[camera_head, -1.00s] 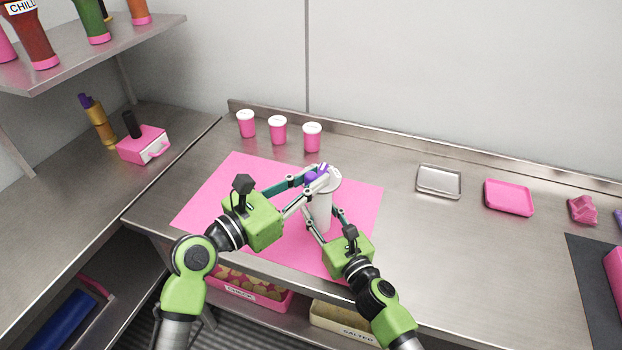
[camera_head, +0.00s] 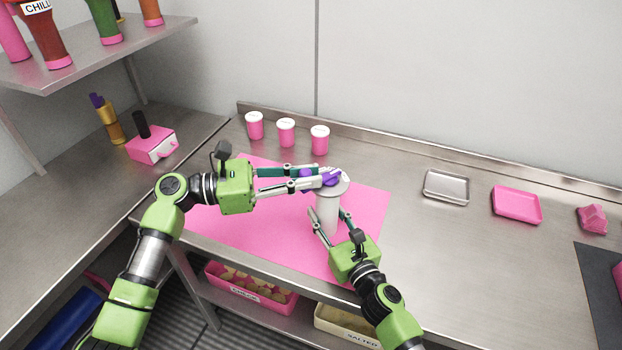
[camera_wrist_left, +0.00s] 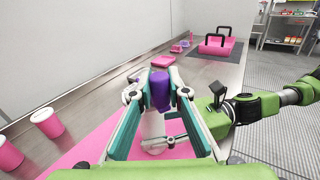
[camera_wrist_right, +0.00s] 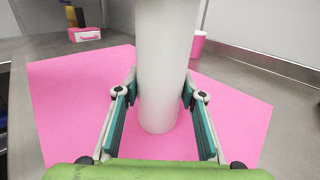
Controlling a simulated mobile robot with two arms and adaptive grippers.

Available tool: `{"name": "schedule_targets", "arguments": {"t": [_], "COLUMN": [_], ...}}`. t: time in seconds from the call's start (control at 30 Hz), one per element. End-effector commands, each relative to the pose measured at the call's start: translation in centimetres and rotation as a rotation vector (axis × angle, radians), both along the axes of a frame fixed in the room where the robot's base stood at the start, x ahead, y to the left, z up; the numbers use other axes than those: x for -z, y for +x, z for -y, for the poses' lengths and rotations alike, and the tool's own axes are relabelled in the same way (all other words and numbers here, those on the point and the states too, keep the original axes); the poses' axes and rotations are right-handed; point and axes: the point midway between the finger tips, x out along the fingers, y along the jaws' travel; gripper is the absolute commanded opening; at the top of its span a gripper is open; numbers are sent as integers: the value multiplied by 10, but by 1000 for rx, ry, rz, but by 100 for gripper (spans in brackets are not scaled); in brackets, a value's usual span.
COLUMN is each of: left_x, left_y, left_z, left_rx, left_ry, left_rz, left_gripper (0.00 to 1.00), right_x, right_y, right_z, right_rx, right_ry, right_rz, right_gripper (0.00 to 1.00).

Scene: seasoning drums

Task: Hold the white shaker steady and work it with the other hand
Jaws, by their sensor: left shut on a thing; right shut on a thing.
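The white shaker (camera_head: 327,217) stands upright on the pink mat (camera_head: 366,215). It has a wide pale top with a purple handle (camera_head: 332,177). My left gripper (camera_head: 323,180) reaches in from the left at the top and is shut on the purple handle, which shows between its fingers in the left wrist view (camera_wrist_left: 160,90). My right gripper (camera_head: 328,214) comes from the front and is shut on the shaker's white body lower down. In the right wrist view the body (camera_wrist_right: 162,75) stands between its two fingers. The shaker's top is out of that view.
Several pink cups with white lids, one of them here (camera_head: 286,132), stand behind the mat. A metal tray (camera_head: 446,188) and a pink tray (camera_head: 516,205) lie to the right. A pink box (camera_head: 152,146) is on the left counter.

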Motion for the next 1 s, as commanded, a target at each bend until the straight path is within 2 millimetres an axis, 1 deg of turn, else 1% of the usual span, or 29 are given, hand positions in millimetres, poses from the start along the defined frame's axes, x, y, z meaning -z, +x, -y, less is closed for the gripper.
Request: {"name": "schedule_targets", "arguments": {"t": [0.03, 0.3, 0.5, 0.7, 1.0], "left_x": [2, 2, 3, 3, 4], "left_y": [4, 12, 17, 19, 19], "left_z": [-2, -7, -10, -11, -12], "left_rx": [29, 186, 269, 323, 353], "left_ry": [6, 5, 7, 7, 6], "left_rz": [-2, -1, -2, -3, -4], "left_gripper": [0, 0, 0, 0, 0], "right_x": [0, 0, -1, -1, -1], "right_y": [-1, -1, -1, -1, -1], "right_z": [-1, -2, -2, -2, -2], "right_rx": [-3, -4, -4, -5, -6], "right_ry": [0, 2, 2, 3, 4], "right_rz": [1, 1, 1, 2, 1], "right_gripper": [9, 9, 9, 9, 9]}}
